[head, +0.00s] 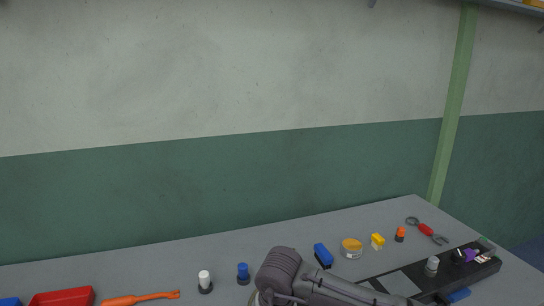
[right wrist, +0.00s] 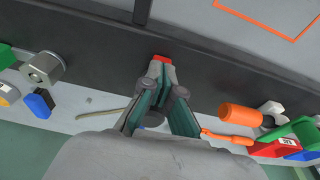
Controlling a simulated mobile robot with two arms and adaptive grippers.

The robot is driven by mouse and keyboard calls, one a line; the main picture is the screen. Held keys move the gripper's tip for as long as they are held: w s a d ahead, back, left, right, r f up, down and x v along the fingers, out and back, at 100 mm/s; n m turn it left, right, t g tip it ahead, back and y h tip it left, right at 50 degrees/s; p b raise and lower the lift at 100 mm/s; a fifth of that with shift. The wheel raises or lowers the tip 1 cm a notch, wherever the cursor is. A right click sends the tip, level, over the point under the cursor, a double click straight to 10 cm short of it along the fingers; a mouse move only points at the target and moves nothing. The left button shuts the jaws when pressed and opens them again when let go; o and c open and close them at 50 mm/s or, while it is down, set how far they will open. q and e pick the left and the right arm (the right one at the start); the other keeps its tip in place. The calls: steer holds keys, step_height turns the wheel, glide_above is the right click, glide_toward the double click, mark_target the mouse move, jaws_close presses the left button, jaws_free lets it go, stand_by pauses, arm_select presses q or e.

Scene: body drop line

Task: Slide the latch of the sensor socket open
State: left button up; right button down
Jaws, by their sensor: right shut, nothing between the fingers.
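My right gripper (right wrist: 158,75) shows in the right wrist view. Its fingers come together and are shut, with a small red piece (right wrist: 162,59) right at the tips, against a dark panel (right wrist: 90,35). I cannot tell whether the red piece is the latch of the sensor socket or whether the tips touch it. In the head view, a long black board (head: 400,272) lies at the right of the table, bearing a grey cylinder (head: 432,264) and a purple part (head: 469,256). The socket is not clearly identifiable. My left gripper is not in view.
The grey table (head: 190,262) holds a red tray (head: 62,297), an orange tool (head: 140,298), a blue block (head: 322,254), an orange-topped tin (head: 351,247) and red-handled pliers (head: 427,230). A wall rises behind.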

steer(key=shift+f, duration=0.15)
steer(key=shift+s+d+f, duration=0.1)
steer(key=shift+s+d, duration=0.1)
steer(key=shift+s, duration=0.45)
step_height(320, 180, up, 2)
steer(key=shift+w, duration=0.15)
steer(key=v, duration=0.1)
steer(key=p+v, duration=0.1)
steer(key=v, duration=0.1)
steer(key=w+v, duration=0.1)
steer(key=v, duration=0.1)
steer(key=shift+a+r+p, duration=0.2)
steer(key=shift+p, duration=0.1)
stand_by(0.5)
